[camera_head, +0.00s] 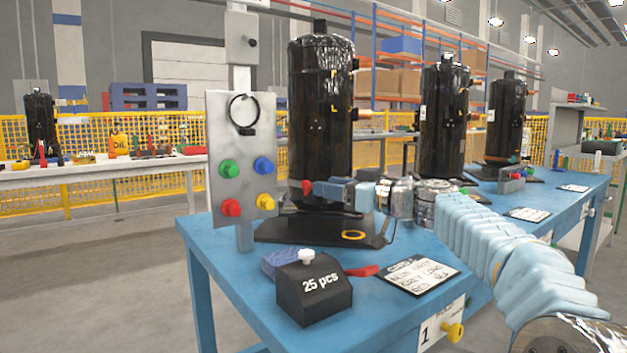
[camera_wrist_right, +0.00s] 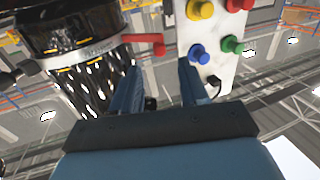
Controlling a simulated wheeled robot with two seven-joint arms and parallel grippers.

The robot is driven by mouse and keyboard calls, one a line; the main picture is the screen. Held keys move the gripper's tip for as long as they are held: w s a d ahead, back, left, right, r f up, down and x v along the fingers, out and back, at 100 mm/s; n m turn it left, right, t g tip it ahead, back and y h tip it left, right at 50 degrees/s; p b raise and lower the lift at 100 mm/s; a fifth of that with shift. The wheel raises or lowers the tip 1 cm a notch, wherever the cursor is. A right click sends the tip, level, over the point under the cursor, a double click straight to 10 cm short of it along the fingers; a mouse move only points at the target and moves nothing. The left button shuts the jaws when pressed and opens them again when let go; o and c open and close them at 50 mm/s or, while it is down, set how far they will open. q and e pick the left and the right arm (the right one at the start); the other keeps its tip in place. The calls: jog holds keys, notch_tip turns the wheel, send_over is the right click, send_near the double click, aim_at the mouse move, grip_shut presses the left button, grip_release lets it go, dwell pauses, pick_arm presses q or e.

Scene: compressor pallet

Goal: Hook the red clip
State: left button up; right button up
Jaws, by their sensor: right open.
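My right gripper (camera_head: 324,190) is in front of the nearest black compressor (camera_head: 321,120), its fingers pointing left. Another flat red piece (camera_head: 362,271) lies on the table beside the black "25 pcs" box (camera_head: 314,287). I cannot tell which is the clip. My left gripper is out of view.
A grey panel (camera_head: 243,143) with coloured knobs and a black ring (camera_head: 243,110) stands left of the compressor. A label card (camera_head: 417,274) lies on the blue table (camera_head: 250,316). More compressors (camera_head: 444,115) stand behind on the right.

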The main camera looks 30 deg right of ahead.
aim_at(308, 185)
jog(key=p+x, duration=0.1)
jog(key=x, duration=0.4)
jog(key=shift+c, duration=0.2)
grip_shut()
